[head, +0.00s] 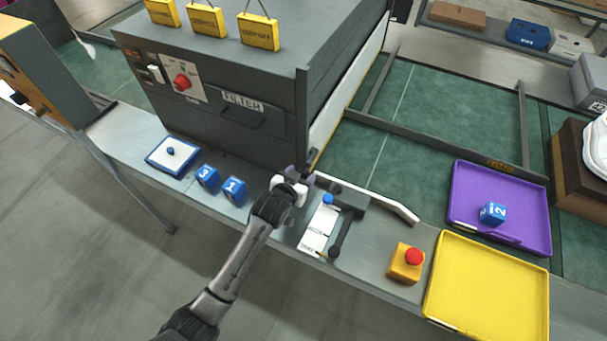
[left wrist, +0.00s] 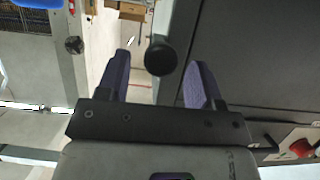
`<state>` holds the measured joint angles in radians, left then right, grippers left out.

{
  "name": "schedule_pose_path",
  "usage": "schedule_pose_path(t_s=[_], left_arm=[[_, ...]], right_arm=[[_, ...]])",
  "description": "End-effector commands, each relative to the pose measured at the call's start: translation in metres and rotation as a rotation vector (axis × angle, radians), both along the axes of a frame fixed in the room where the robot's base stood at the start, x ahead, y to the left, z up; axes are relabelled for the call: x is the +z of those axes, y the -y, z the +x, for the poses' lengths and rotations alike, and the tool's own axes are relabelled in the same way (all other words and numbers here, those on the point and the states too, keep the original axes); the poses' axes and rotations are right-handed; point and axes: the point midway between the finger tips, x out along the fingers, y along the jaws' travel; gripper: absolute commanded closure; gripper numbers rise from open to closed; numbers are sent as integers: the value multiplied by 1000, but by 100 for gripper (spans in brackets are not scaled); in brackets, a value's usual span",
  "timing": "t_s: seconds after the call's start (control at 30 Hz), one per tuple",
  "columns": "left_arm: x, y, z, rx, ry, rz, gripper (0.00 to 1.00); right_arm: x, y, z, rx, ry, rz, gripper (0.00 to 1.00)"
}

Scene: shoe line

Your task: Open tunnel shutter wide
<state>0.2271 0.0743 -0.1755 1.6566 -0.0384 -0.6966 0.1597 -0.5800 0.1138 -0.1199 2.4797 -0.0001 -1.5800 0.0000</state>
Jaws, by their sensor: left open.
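The tunnel (head: 215,110) is a large dark grey box with a FILTER plate on its front. A pale upright panel (head: 350,85) lines its right side; I cannot tell clearly how far the shutter is open. My left gripper (head: 308,172) is at the tunnel's lower front right corner. In the left wrist view its two purple-padded fingers are open, with a round black knob (left wrist: 160,58) showing between them. The fingers do not appear closed on the knob. Whether the knob belongs to the shutter is unclear. My right gripper is not in view.
A dark lever (head: 342,232) and white cards (head: 318,230) lie right of my left gripper. Blue blocks (head: 234,190) stand on its left. A red button box (head: 406,262), purple tray (head: 465,190) and yellow tray (head: 485,290) are farther right.

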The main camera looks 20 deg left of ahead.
Motion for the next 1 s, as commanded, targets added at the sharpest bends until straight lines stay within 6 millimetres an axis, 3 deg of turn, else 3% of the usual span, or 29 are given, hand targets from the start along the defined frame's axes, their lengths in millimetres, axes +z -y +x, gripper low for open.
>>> schedule_pose_path(t_s=[0.2,0.63,1.0], left_arm=[[-7,1,17,0,1,0,40],[-9,2,21,0,0,0,40],[-9,2,21,0,0,0,75]], right_arm=[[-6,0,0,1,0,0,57],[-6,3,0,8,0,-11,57],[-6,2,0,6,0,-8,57]])
